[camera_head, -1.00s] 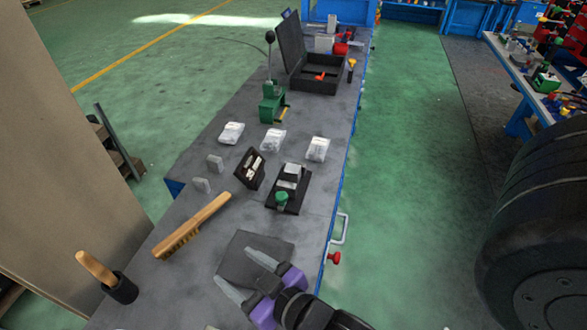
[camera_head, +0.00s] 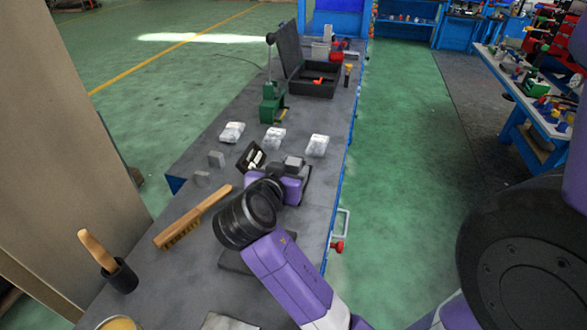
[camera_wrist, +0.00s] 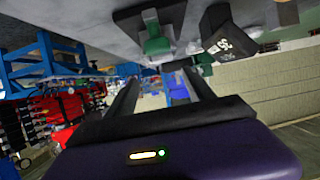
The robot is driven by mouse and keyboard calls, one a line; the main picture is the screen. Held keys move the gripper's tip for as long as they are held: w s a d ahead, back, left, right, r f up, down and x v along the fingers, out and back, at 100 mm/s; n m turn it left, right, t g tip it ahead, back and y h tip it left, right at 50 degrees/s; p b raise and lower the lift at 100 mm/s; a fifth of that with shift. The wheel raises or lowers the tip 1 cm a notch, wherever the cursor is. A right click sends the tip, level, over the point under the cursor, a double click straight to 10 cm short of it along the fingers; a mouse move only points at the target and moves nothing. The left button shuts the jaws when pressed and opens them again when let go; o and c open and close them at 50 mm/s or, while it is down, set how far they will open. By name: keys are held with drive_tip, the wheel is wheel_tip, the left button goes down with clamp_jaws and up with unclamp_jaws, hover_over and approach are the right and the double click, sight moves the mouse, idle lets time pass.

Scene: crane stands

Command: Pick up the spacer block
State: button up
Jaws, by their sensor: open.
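Two small grey blocks (camera_head: 209,170) stand on the bench left of the black open box (camera_head: 251,157). Another grey metal block (camera_head: 294,162) sits on the black fixture (camera_head: 304,184). I cannot tell for sure which is the spacer block. My gripper (camera_wrist: 161,77) is open, its two dark fingers apart with nothing held between them. In the head view its purple body covers most of the fixture and hides the fingertips.
Several clear bags (camera_head: 274,138) lie behind the fixture. A wooden brush (camera_head: 190,219) and a black cup with a wooden handle (camera_head: 121,276) are at left. A green lever press (camera_head: 272,103) and an open black case (camera_head: 312,82) stand farther back.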

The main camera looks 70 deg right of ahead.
sight(293, 162)
drive_tip(key=shift+w+f+p+x, duration=0.1)
drive_tip(key=shift+w+f+x, duration=0.05)
drive_tip(key=shift+x, duration=1)
drive_tip(key=shift+w+f+p+x, duration=0.1)
drive_tip(key=shift+p+x, duration=0.05)
drive_tip(key=shift+x, duration=1.05)
drive_tip(key=shift+w+f+p+x, duration=0.1)
drive_tip(key=shift+w+f+x, duration=0.05)
drive_tip(key=shift+x, duration=1)
drive_tip(key=shift+a, duration=0.2)
clamp_jaws()
